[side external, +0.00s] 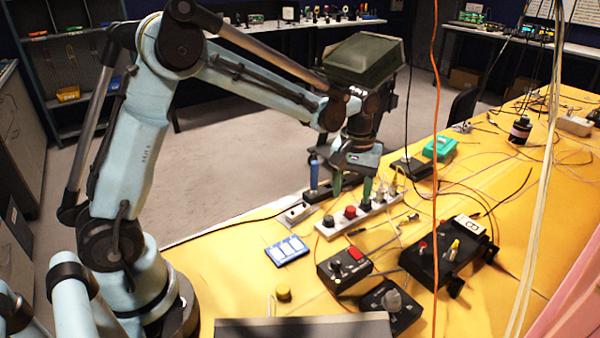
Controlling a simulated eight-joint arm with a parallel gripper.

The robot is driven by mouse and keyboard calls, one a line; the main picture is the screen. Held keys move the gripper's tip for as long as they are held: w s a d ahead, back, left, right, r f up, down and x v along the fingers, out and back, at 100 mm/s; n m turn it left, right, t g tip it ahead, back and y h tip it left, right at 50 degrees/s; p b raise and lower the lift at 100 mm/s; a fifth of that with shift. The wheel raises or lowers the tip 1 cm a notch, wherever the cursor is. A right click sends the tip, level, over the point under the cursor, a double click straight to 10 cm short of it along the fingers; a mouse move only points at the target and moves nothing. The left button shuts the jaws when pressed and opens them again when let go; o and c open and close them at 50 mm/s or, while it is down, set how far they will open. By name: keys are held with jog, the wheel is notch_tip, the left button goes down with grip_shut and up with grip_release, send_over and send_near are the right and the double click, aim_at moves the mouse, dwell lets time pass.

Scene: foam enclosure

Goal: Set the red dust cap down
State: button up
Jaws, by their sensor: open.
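My gripper (352,188) points down over the white socket strip (375,207), with two green fingers spread apart. I see nothing between them. A round red cap (350,212) sits on the strip just below and between the fingertips. I cannot tell which of these, if either, is the red dust cap. Whether the fingertips touch the strip is also unclear.
An upright blue-handled thing (313,173) stands close left of the fingers. Black control boxes (343,269) with knobs, a blue-and-white block (287,250) and a yellow button (283,294) lie in front. An orange cable (434,150) hangs at right. Some yellow table is bare at left.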

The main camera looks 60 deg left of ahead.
aim_at(350, 209)
notch_tip(350, 209, down, 4)
jog(key=shift+f, duration=0.1)
grip_shut()
dwell(0.5)
